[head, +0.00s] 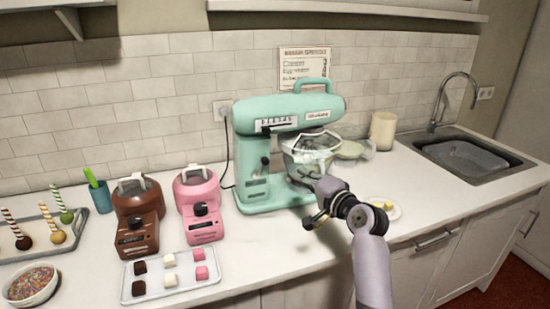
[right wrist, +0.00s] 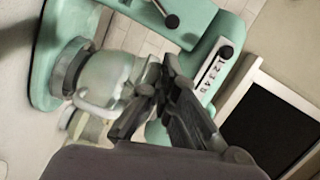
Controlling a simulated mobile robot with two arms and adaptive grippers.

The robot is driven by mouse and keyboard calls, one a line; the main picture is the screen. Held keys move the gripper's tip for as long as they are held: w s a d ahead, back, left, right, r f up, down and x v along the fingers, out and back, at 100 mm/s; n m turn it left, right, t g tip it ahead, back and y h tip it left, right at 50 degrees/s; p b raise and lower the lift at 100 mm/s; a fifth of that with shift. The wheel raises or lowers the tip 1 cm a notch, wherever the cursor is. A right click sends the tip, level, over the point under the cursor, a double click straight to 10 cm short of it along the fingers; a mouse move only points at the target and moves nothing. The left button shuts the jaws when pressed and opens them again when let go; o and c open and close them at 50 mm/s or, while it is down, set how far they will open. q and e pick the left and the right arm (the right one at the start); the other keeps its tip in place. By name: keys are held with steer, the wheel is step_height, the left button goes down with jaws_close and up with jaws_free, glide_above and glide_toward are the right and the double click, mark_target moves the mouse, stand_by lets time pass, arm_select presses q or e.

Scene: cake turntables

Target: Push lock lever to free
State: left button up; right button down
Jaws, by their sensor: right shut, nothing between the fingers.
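The mint-green stand mixer (head: 250,178) stands on the counter against the tiled wall. A small dark-knobbed lever (head: 265,161) sits on its column, and a lever with a dark round knob (right wrist: 172,20) shows at the top of the right wrist view. I cannot tell which control is the lock lever. A speed slider is on the mixer head. My right gripper (head: 312,220) is shut and empty, in front of and right of the mixer base, apart from the lever. Its fingers (right wrist: 158,88) appear in front of the bowl in the right wrist view. My left gripper is not in view.
Brown (head: 136,215) and pink (head: 200,205) small machines stand to the left, behind a tray of cubes (head: 140,290). A small plate (head: 382,208) lies right of my gripper. The sink (head: 470,160) is far right.

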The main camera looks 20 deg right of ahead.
mark_target(261, 169)
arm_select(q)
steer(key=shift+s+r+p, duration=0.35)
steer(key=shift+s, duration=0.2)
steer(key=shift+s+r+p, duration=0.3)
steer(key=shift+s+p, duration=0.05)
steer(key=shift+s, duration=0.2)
arm_select(e)
steer(key=x, duration=0.9)
steer(key=shift+w+r, duration=0.25)
steer(key=shift+r, duration=0.05)
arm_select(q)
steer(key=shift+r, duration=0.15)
arm_select(e)
steer(key=shift+r, duration=0.1)
arm_select(q)
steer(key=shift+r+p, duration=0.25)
steer(key=shift+p, duration=0.1)
arm_select(e)
steer(key=shift+a+r+n, duration=0.15)
steer(key=shift+n, duration=0.15)
